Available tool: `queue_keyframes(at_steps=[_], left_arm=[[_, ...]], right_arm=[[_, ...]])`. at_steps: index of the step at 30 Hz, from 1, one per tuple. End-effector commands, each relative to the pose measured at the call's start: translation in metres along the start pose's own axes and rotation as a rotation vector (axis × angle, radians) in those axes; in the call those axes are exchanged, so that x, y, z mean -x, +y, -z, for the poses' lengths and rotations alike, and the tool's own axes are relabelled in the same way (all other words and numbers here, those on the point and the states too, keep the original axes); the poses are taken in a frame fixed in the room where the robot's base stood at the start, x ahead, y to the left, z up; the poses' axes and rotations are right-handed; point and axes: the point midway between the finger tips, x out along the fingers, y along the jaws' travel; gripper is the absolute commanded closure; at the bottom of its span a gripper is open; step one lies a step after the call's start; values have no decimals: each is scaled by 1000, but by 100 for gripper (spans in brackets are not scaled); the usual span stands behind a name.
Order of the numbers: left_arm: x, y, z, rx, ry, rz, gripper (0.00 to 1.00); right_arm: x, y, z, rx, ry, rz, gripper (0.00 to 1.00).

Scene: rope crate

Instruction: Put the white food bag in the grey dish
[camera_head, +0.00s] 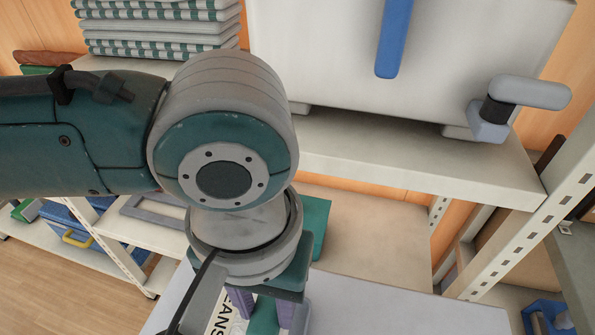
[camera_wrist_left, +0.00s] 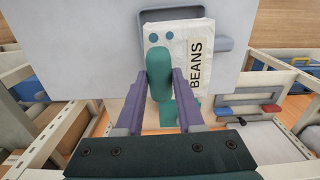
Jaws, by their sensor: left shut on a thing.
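The white food bag, labelled BEANS with teal dots, shows in the left wrist view (camera_wrist_left: 180,45) and low in the head view (camera_head: 222,318), partly hidden by my arm. My left gripper (camera_wrist_left: 161,78) points down, its purple fingers shut on a rounded teal part at the bag that looks like its top. The gripper also shows in the head view (camera_head: 263,308). The grey dish (camera_wrist_left: 226,44) has its rim around the bag's far end in the wrist view. The bag overlaps the dish, but I cannot tell whether it rests inside or hangs above. My right gripper is not seen.
A pale grey tabletop (camera_head: 400,318) lies under the dish, with bare room to the right. Behind is a shelf (camera_head: 430,165) with a large white box-like appliance (camera_head: 440,60). Folded checked cloths (camera_head: 160,25) are stacked at upper left. A blue box (camera_head: 65,215) stands lower left.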

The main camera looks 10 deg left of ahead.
Motion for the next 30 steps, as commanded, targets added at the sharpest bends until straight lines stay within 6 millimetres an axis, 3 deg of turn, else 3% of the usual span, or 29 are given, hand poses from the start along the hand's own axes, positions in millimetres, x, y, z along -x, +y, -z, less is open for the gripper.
queue_keyframes(at_steps=[10,12,21,30], left_arm=[[5,0,-1,0,-3,1,100],[-12,0,-1,1,-1,1,100],[-52,0,0,1,-1,0,100],[-77,0,0,1,0,0,100]], right_arm=[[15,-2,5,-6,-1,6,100],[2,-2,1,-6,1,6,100],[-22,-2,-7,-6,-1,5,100],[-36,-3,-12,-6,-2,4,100]])
